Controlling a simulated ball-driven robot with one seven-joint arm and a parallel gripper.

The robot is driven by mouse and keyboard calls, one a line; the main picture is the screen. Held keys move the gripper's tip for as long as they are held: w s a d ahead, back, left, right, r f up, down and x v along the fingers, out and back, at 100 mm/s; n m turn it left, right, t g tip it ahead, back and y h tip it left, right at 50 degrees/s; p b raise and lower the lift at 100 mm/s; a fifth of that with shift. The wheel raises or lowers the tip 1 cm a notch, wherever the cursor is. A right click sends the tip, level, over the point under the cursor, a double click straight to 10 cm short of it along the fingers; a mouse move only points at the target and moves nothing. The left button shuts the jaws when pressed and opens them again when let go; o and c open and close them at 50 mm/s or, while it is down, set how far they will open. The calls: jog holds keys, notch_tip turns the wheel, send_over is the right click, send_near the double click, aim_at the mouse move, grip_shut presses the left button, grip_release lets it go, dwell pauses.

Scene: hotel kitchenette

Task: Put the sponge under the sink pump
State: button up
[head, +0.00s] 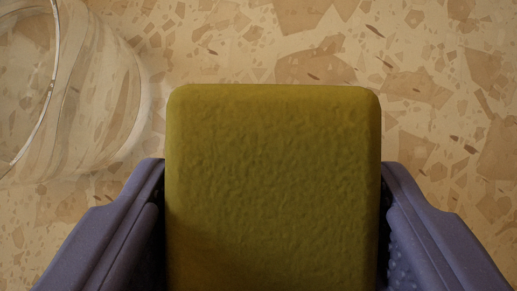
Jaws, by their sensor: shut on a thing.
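The sponge (273,180) is a yellow-green block with rounded corners and a finely dimpled surface. It fills the middle of the head view, and its lower end runs out of the picture. My gripper (273,190) has one blue-grey finger at the left side of the sponge and one at the right, and it is shut on the sponge. The sponge's far end sticks out past the fingertips. I cannot tell how high it is above the surface. The sink pump is not in view.
A clear glass vessel (135,95) stands at the upper left, cut off by the picture edge, close to the sponge's left side. The speckled beige terrazzo surface (440,90) is bare above and to the right of the sponge.

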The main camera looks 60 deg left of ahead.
jog(key=shift+f, duration=0.95)
jog(key=shift+f+b, duration=0.15)
jog(key=shift+b, duration=0.15)
jog(key=o, duration=1.1)
